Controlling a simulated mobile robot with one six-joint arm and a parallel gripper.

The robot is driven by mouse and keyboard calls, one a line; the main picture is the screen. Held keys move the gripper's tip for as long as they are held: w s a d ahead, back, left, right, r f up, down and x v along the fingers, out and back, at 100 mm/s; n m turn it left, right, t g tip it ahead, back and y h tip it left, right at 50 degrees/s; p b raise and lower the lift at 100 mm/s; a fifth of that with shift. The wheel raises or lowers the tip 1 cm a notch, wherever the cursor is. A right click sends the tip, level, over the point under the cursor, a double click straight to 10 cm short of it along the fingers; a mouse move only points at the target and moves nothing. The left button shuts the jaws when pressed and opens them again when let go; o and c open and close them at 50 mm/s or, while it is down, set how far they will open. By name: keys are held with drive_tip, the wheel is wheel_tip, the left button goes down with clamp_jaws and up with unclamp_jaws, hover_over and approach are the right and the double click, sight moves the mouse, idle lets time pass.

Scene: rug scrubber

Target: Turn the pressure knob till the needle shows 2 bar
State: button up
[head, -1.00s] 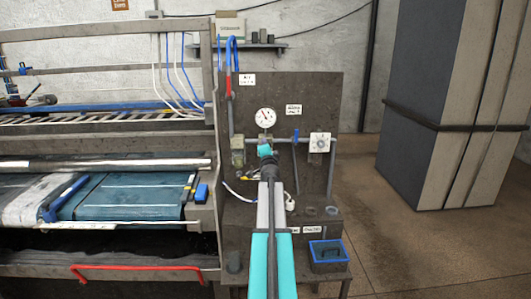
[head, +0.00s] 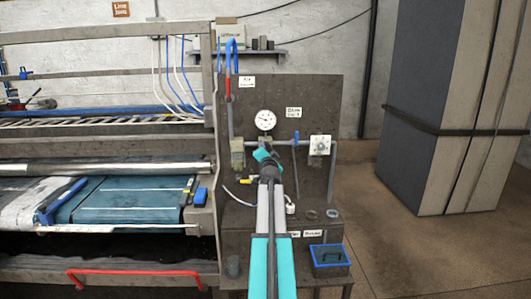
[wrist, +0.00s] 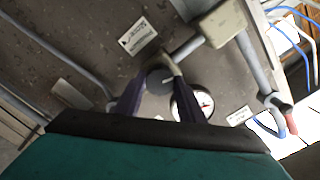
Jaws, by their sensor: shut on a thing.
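The pressure gauge (head: 265,120) is a round white dial on the dark panel. Its red needle points roughly left in the head view; the numbers are too small to read. The gauge also shows in the wrist view (wrist: 188,104), partly covered by a finger. The dark round pressure knob (wrist: 160,80) sits on the pipe fitting close by the gauge. My gripper (wrist: 158,88) has its two dark fingers on either side of the knob and is shut on it. In the head view my arm hides the knob.
A grey pipe with a blue-handled valve (head: 295,139) and a white dial box (head: 319,145) lie right of the gauge. A blue bin (head: 330,257) stands on the lower ledge. The scrubber machine (head: 130,200) fills the left.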

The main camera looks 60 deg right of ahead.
drive_tip(key=o, duration=1)
drive_tip(key=shift+s+d+r, duration=0.15)
drive_tip(key=shift+o, duration=0.2)
drive_tip(key=b+v, duration=0.2)
drive_tip(key=v, duration=1.2)
